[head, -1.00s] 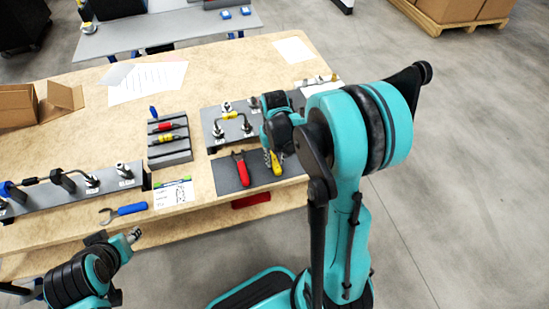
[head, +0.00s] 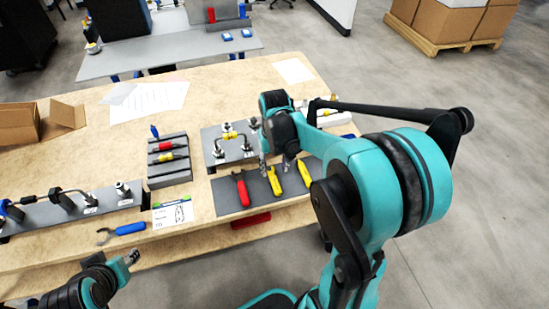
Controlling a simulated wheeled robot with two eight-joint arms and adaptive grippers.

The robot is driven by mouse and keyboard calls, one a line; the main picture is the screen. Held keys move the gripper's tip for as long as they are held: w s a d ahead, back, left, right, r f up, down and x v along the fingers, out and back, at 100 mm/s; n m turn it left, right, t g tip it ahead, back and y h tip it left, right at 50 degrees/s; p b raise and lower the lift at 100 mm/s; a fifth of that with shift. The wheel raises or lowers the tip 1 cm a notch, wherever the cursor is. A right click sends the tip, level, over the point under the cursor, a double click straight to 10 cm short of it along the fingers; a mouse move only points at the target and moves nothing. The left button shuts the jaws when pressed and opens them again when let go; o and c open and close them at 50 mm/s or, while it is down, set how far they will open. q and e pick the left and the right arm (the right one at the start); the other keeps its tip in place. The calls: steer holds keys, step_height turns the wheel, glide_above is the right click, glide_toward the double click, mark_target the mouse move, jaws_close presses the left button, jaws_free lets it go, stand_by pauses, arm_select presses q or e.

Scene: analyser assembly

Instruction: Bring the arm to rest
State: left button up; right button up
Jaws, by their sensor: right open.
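My right arm (head: 365,180) reaches in from the right, bent at a large teal elbow. Its gripper (head: 276,170) hangs open and empty above the back edge of the dark tool mat (head: 229,202). On the mat lie red-handled pliers (head: 241,188) and two yellow-handled tools (head: 274,181), the second further right (head: 304,173). My left gripper (head: 131,258) is low at the left, in front of the table's edge. Its fingers are small in view, and I cannot tell whether they are apart.
The wooden table (head: 90,145) holds a grey fixture with fittings (head: 232,149), a slotted tool block (head: 169,172), another fixture rail (head: 75,212), a blue-handled wrench (head: 128,229) and an open cardboard box (head: 20,128).

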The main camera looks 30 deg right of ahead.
step_height(320, 180, up, 5)
steer(key=shift+f, duration=0.1)
stand_by(0.4)
